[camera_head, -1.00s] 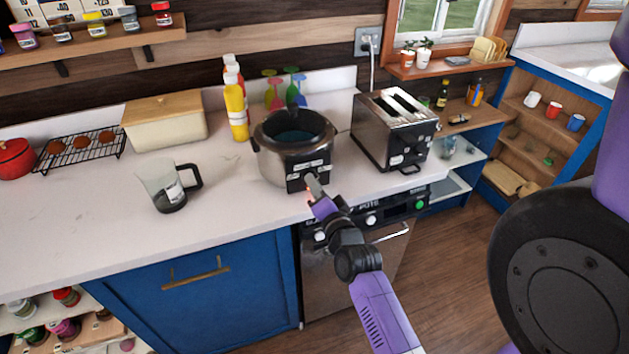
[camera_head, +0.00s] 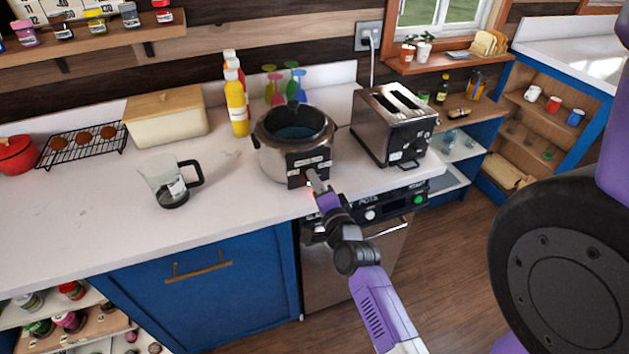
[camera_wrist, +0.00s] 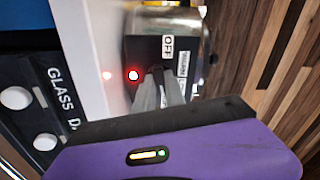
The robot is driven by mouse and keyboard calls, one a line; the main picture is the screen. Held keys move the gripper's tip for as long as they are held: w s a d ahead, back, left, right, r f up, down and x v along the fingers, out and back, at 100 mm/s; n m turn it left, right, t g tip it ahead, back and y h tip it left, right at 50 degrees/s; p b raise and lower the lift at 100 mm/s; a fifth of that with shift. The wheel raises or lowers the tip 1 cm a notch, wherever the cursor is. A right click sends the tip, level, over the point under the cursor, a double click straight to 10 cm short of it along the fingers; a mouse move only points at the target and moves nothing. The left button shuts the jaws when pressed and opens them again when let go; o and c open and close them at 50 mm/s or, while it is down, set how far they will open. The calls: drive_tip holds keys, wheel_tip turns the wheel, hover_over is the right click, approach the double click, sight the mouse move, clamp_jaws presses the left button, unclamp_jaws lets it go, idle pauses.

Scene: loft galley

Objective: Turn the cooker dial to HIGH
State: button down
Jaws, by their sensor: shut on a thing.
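A black and steel toaster (camera_head: 392,128) stands right of the cooker. A glass jug (camera_head: 165,184) stands to the left, with clear counter between. Yellow and red bottles (camera_head: 236,105) stand behind the cooker.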

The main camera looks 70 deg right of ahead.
drive_tip(key=shift+f, duration=0.15)
drive_tip(key=c, duration=1.4)
unclamp_jaws()
drive_tip(key=b+v, duration=0.1)
drive_tip(key=v, duration=0.7)
drive_tip(key=shift+b, duration=0.4)
